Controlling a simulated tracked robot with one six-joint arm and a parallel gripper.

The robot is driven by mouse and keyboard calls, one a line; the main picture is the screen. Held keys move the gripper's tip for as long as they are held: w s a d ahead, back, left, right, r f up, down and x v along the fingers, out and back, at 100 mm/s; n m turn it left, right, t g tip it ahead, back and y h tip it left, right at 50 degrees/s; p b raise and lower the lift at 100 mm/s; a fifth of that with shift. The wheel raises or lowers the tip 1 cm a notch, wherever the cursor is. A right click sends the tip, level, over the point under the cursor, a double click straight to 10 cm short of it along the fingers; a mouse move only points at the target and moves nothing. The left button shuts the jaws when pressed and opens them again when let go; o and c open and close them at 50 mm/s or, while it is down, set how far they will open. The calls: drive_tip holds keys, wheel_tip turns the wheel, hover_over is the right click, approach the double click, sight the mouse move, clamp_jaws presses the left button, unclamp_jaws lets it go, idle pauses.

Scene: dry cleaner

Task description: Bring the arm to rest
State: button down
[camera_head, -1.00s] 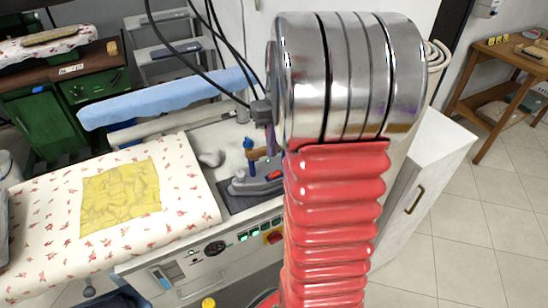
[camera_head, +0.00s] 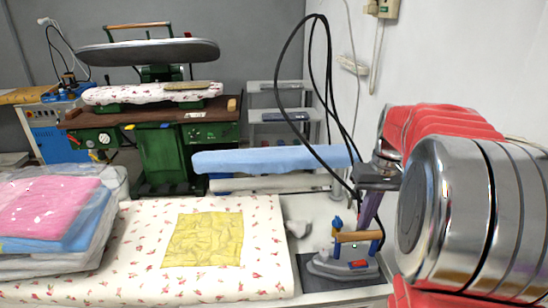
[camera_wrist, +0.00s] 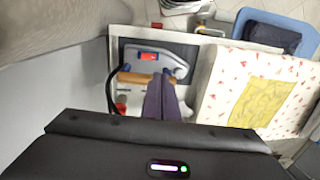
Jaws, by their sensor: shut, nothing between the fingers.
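My gripper (camera_head: 366,222) shows at the right of the head view, its purple fingers pointing down with nothing between them. In the wrist view the fingers (camera_wrist: 161,76) are closed together. Just by the tips is an iron (camera_head: 345,265) with a wooden handle and blue supports, on a dark rest pad; it also shows in the wrist view (camera_wrist: 180,66). The fingertips overlap the handle in the wrist view; I cannot tell whether they touch it. My red-sleeved arm with silver joints fills the right side of the head view.
A floral ironing board (camera_head: 120,250) with a yellow cloth (camera_head: 203,240) lies left of the iron. A blue sleeve board (camera_head: 270,159) is behind it. Bagged folded clothes (camera_head: 45,210) are at far left. Black cables (camera_head: 330,100) hang near my gripper. A wall is at right.

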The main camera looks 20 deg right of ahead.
drive_tip(key=s+a+n+t, duration=0.1)
drive_tip(key=s+a, duration=0.2)
drive_tip(key=a, duration=0.6)
drive_tip(key=s+a+r+n+t, duration=0.1)
drive_tip(key=s+a, duration=0.3)
drive_tip(key=a, duration=0.5)
drive_tip(key=s+a+n+t+h, duration=0.1)
drive_tip(key=s+a+t, duration=0.2)
drive_tip(key=a, duration=0.6)
drive_tip(key=shift+s+a+r, duration=0.15)
drive_tip(key=shift+s+r, duration=0.05)
drive_tip(key=shift+s, duration=0.45)
